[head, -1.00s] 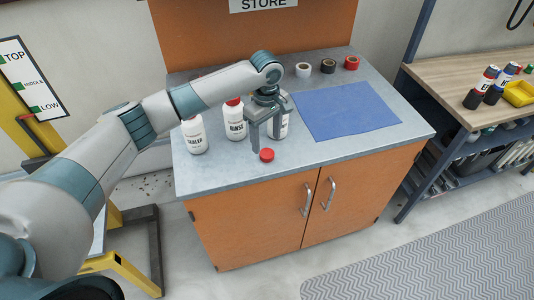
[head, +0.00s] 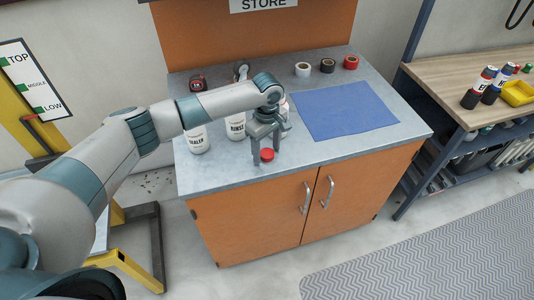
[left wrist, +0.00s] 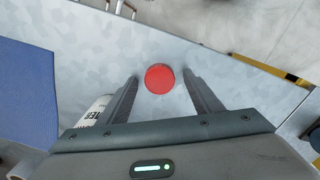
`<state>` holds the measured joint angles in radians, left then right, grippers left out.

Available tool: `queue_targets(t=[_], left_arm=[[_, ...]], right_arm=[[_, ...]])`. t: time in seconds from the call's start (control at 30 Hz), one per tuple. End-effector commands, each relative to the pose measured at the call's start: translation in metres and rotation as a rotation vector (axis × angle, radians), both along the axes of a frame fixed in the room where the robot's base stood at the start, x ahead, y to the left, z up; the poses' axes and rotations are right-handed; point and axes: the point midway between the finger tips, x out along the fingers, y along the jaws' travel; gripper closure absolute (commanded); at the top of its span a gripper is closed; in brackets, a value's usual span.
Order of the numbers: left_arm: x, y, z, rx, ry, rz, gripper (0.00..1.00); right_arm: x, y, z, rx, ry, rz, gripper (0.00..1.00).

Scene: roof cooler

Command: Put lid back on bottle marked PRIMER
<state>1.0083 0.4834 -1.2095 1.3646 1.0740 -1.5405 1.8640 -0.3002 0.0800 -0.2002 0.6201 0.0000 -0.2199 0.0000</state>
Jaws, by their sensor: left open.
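A round red lid (head: 267,155) lies on the grey cabinet top near its front edge. It also shows in the left wrist view (left wrist: 159,78). My left gripper (head: 266,153) is open and points down, with one finger on each side of the lid. In the left wrist view a gap shows between the lid and both fingers (left wrist: 160,80). A white bottle whose label ends in "MER" (left wrist: 92,122) stands beside one finger. In the head view this bottle (head: 284,106) is mostly hidden behind my gripper, and its top is not clear. My right gripper is not in view.
White bottles marked SEALER (head: 198,142) and RINSE (head: 236,127) stand left of my gripper, their tops hidden by my arm. A blue mat (head: 345,110) lies to the right. Tape rolls (head: 327,66) sit at the back.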

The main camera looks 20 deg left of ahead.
Motion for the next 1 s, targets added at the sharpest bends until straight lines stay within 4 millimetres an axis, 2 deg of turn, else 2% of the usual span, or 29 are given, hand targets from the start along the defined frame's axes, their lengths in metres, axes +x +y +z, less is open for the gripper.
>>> queue_targets(t=[0.1,0.2,0.3,0.77,1.0], left_arm=[[0.0,0.0,0.0,0.0,0.0,0.0,0.41],[0.0,0.0,0.0,0.0,0.0,0.0,0.65],[0.0,0.0,0.0,0.0,0.0,0.0,0.84],[0.0,0.0,0.003,-0.002,-0.001,0.0,0.85],[0.001,-0.001,0.024,-0.003,-0.003,-0.001,0.85]], right_arm=[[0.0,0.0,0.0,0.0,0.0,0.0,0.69],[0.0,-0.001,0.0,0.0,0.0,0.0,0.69],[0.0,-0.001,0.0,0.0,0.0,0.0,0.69],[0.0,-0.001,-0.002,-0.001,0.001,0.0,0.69],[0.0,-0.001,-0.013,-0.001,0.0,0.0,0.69]])
